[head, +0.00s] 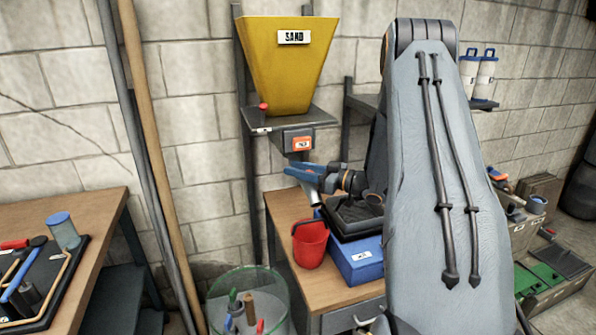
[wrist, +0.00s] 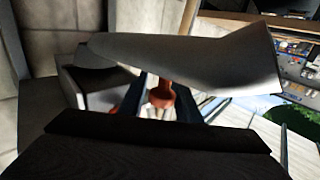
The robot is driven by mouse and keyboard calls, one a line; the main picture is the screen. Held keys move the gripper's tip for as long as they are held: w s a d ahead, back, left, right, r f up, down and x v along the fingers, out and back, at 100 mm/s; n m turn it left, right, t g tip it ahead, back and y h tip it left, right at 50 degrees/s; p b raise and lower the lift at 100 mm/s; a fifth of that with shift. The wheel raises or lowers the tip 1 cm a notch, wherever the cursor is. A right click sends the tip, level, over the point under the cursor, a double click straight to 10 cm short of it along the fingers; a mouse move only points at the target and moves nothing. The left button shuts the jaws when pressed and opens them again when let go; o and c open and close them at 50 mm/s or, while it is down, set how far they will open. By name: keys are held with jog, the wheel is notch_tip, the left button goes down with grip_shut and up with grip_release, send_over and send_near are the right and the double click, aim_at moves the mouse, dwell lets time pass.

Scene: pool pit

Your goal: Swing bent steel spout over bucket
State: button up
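The bent steel spout (wrist: 190,62) stretches across the upper wrist view, close to my gripper. In the head view the spout (head: 330,184) is small and partly hidden by my gripper (head: 300,172), below the hopper outlet (head: 298,140). In the wrist view an orange-red knob (wrist: 160,92) sits between my dark blue fingers, under the spout. I cannot tell whether the fingers press on it. The red bucket (head: 310,246) stands upright on the wooden bench (head: 284,207), below and near my gripper.
The yellow sand hopper (head: 286,60) stands on a wall shelf above the outlet. A blue box (head: 354,262) is right of the bucket. A clear tub (head: 248,300) with tools is in front of the bench. Another bench (head: 60,205) with a tool board is at left.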

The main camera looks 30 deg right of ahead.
jog(key=shift+o, duration=0.6)
jog(key=shift+f, duration=0.1)
jog(key=shift+s, duration=0.1)
jog(key=b+v, duration=0.2)
jog(key=v, duration=0.5)
jog(key=shift+s+d, duration=0.25)
jog(key=shift+d, duration=0.05)
